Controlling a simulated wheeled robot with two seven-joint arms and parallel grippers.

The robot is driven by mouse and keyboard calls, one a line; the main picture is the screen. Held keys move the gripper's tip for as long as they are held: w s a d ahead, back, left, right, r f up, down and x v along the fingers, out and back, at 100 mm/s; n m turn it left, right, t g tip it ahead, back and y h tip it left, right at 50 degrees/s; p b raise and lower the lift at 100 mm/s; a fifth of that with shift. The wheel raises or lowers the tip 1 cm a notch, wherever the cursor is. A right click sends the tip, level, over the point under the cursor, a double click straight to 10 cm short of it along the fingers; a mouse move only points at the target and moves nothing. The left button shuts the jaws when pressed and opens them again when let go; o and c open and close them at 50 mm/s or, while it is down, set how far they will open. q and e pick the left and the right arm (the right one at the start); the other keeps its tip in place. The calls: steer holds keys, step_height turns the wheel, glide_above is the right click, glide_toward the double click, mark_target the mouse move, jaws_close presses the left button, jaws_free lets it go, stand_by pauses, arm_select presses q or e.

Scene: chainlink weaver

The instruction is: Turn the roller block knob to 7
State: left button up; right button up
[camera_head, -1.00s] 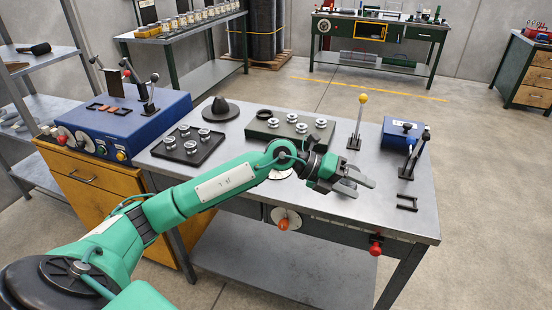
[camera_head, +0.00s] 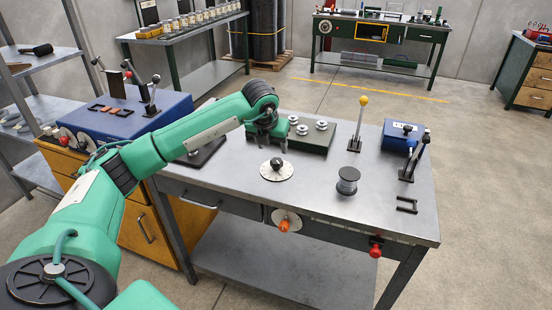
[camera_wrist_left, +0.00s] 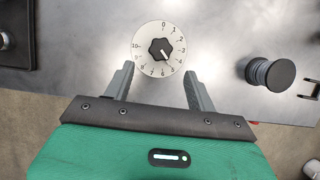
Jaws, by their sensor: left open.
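A black lobed knob (camera_head: 277,163) sits on a round white numbered dial (camera_head: 277,174) on the grey workbench (camera_head: 320,190). The left wrist view shows the knob (camera_wrist_left: 161,49) from above on its dial (camera_wrist_left: 140,62). Its white pointer mark aims to the lower right, around 4 or 5; the exact number is hard to read. My left gripper (camera_head: 271,148) is open and empty, just behind the dial in the head view. In the left wrist view its fingers (camera_wrist_left: 158,76) stand apart below the dial, not touching the knob. My right gripper is out of view.
A dark spool-like cylinder (camera_head: 347,181) stands right of the dial. Behind are a green block (camera_head: 318,140) with metal rollers, a yellow-topped lever (camera_head: 358,125) and a blue box (camera_head: 402,135) with levers. A blue panel (camera_head: 125,120) stands left. Bare bench lies around the dial.

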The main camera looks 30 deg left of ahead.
mark_target(276, 161)
arm_select(q)
steer(key=p+x, duration=0.1)
steer(key=x, duration=0.6)
steer(key=shift+w+f, duration=0.2)
steer(key=shift+f, duration=0.05)
steer(key=shift+w+f, duration=0.2)
steer(key=shift+f, duration=0.3)
steer(key=c, duration=1)
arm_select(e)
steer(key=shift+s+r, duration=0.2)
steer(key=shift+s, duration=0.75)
